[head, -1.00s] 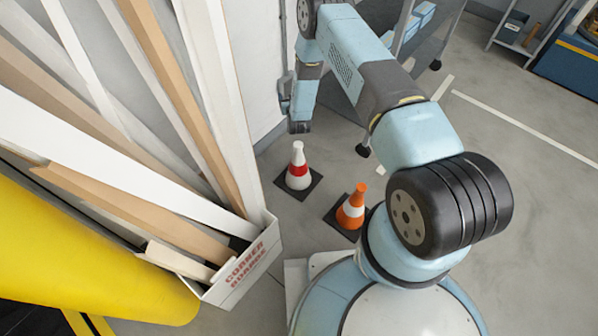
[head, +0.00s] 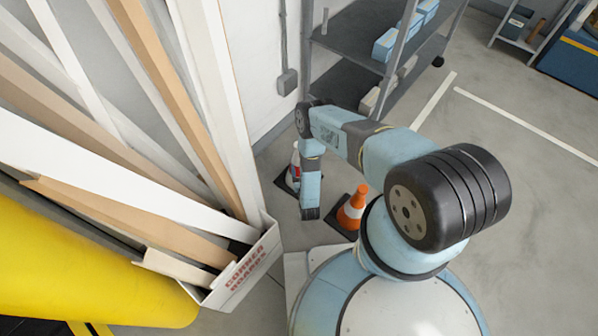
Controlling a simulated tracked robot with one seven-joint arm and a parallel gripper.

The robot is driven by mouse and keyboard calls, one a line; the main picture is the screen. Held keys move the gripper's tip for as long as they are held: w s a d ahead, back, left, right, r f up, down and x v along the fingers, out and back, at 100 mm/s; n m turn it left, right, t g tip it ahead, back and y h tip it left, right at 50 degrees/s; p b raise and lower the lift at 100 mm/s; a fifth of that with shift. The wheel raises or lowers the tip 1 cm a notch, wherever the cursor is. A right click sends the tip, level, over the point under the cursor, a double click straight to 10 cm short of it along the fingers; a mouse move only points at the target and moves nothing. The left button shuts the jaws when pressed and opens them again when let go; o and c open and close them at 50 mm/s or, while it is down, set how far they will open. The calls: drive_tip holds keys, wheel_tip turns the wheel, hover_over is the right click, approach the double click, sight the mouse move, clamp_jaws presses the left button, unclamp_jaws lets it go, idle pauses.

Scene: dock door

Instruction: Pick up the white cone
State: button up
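The white cone (head: 295,168) with a red band stands on its dark base on the floor, right of the corner-boards box. My forearm hides most of its right side. My gripper (head: 311,213) points down, in front of the white cone and lower in the picture. I cannot see a gap between its fingers, and I cannot tell whether it touches the cone's base.
An orange cone (head: 352,210) with a white band stands on a dark base just right of my gripper. A box of long corner boards (head: 240,279) fills the left. A grey shelf rack (head: 345,82) stands behind. Open floor lies to the right.

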drive_tip(key=w, duration=0.8)
drive_tip(key=shift+a+f, duration=0.15)
drive_tip(key=shift+f, duration=0.05)
drive_tip(key=shift+w+a+f, duration=0.1)
drive_tip(key=shift+w+f, duration=0.05)
drive_tip(key=shift+w, duration=1.2)
drive_tip(key=shift+w+f, duration=0.1)
drive_tip(key=shift+w, duration=1.2)
clamp_jaws()
